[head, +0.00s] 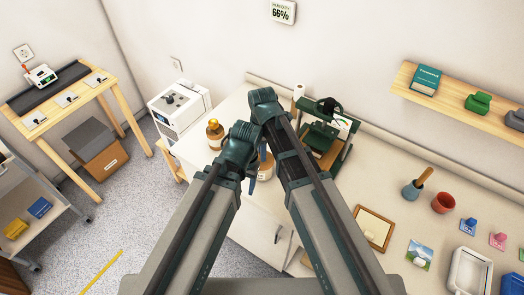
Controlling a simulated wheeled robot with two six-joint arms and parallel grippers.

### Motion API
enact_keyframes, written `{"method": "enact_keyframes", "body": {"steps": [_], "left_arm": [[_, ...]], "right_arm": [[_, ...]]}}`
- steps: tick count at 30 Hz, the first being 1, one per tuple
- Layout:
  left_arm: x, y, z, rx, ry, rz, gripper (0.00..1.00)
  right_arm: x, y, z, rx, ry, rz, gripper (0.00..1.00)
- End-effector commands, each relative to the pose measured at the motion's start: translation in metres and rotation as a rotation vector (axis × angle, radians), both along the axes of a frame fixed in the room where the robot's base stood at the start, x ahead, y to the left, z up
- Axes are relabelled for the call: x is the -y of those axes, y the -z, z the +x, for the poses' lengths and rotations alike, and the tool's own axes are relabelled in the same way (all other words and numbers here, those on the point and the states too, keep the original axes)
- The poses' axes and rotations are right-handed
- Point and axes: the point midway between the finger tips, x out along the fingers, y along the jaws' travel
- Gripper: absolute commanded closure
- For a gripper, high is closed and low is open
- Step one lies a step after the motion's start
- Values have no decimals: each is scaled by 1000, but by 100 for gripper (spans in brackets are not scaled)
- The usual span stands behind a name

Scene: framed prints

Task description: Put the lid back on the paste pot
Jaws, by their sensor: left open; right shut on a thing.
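A squat cream and brown pot (266,168) stands on the bench, partly hidden behind my two arms; I cannot see whether its mouth is open. My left gripper (240,148) is the lower one, just left of the pot in the picture. No lid shows clearly.
A brown jar (214,130) stands left of my grippers. A dark green press (324,128) stands close to their right.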

Motion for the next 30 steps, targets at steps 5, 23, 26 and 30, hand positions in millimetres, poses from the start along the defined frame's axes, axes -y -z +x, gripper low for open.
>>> {"method": "enact_keyframes", "body": {"steps": [5,23,26,30], "left_arm": [[0,1,0,0,0,0,39],[0,1,0,0,0,0,39],[0,1,0,0,0,0,39],[0,1,0,0,0,0,39]], "right_arm": [[0,1,0,0,0,0,100],[0,1,0,0,0,0,37],[0,1,0,0,0,0,28],[0,1,0,0,0,0,7]]}}
